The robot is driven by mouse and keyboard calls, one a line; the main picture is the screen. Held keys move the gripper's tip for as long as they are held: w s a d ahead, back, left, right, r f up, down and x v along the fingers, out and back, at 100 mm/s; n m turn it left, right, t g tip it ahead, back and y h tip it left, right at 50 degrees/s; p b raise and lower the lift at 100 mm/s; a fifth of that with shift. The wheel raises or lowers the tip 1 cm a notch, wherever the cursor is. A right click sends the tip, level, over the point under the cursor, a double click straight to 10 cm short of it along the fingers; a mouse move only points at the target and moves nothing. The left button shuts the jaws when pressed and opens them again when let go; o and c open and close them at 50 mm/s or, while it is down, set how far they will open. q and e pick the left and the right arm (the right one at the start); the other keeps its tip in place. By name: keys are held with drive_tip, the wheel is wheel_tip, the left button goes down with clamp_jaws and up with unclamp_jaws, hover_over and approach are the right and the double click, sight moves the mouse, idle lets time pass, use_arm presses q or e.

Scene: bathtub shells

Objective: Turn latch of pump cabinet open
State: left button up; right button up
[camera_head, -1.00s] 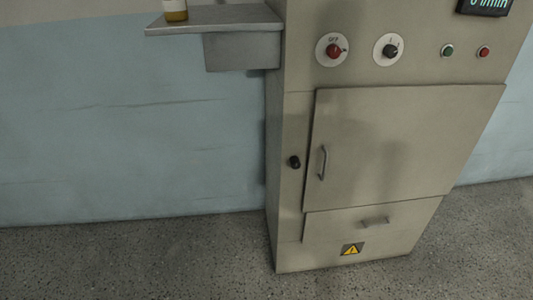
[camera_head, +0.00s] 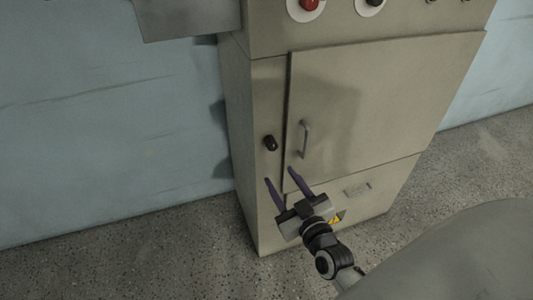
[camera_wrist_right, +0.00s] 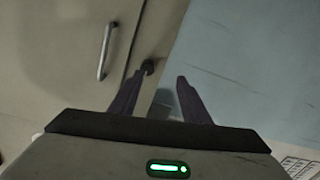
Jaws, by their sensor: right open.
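The pump cabinet (camera_head: 262,90) is a beige metal box with a closed door (camera_head: 400,100). Its latch (camera_head: 270,143) is a small dark knob on the strip left of the door. My right gripper (camera_head: 279,174) is open and empty, its purple fingers pointing up towards the latch from just below. In the right wrist view the latch (camera_wrist_right: 148,67) shows close to the left fingertip, between the two fingers and beyond them. I cannot tell whether they touch. My left gripper is not in view.
A metal door handle (camera_head: 304,139) is right of the latch; it also shows in the wrist view (camera_wrist_right: 104,50). A lower panel has a small handle (camera_head: 357,190). A grey shelf (camera_head: 185,18) juts out at upper left. Red (camera_head: 308,4) and black knobs sit above the door.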

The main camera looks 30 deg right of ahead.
sight(274, 147)
drive_tip(key=shift+m+h, duration=0.3)
drive_tip(key=shift+h, duration=0.4)
drive_tip(key=x, duration=0.3)
drive_tip(key=d+r+x, duration=0.1)
drive_tip(key=x, duration=0.3)
drive_tip(key=r+x, duration=0.1)
drive_tip(key=x, duration=0.3)
drive_tip(key=shift+w+d, duration=0.1)
drive_tip(key=shift+d, duration=0.15)
drive_tip(key=shift+c, duration=0.3)
drive_tip(key=c, duration=1)
